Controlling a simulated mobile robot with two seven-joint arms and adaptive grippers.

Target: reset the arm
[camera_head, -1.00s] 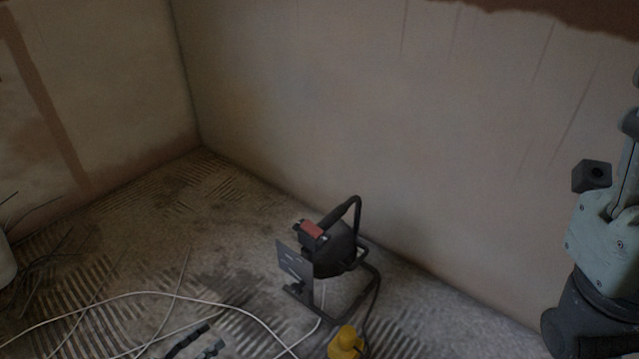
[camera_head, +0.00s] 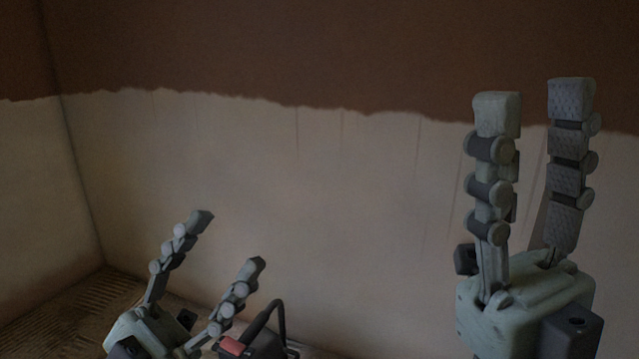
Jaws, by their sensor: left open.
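My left gripper (camera_head: 232,238) is at the lower left of the head view, with its fingers spread and pointing up and to the right. It is open and empty. My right gripper (camera_head: 535,98) stands upright at the right, larger in the view. Its fingers point up with a clear gap between them, and nothing is held. Both grippers show in front of the wall. The forearms are mostly cut off by the lower edge.
A black work lamp (camera_head: 262,338) with a red part shows at the bottom, partly cut off, just right of my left gripper. The plastered wall (camera_head: 330,200) has a darker brown upper band. A strip of floor (camera_head: 60,315) shows at lower left.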

